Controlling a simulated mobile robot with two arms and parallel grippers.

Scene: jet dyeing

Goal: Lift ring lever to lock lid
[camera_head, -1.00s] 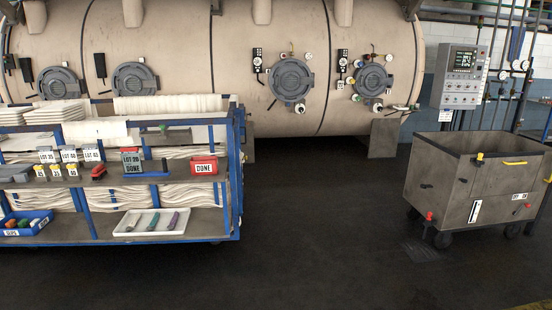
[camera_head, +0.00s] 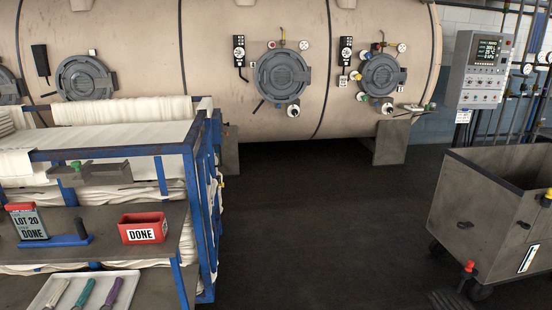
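The large beige dyeing vessel (camera_head: 215,60) stretches across the back. It carries several round grey lids: one at the left (camera_head: 86,78), one in the middle (camera_head: 283,75) and one at the right (camera_head: 381,74). The middle and right lids have small valves, gauges and black control boxes beside them. All the lids look shut against the vessel. A dark bar slants down from the lower left of the middle lid; I cannot tell whether it is the ring lever or how it is set. Neither of my grippers is in view.
A blue-framed cart (camera_head: 205,200) with white fabric, a red DONE bin (camera_head: 143,228) and a white tray (camera_head: 82,292) stands at the left. A grey wheeled tub (camera_head: 490,215) stands at the right. A control panel (camera_head: 482,65) is behind it. The dark floor (camera_head: 330,220) between is clear.

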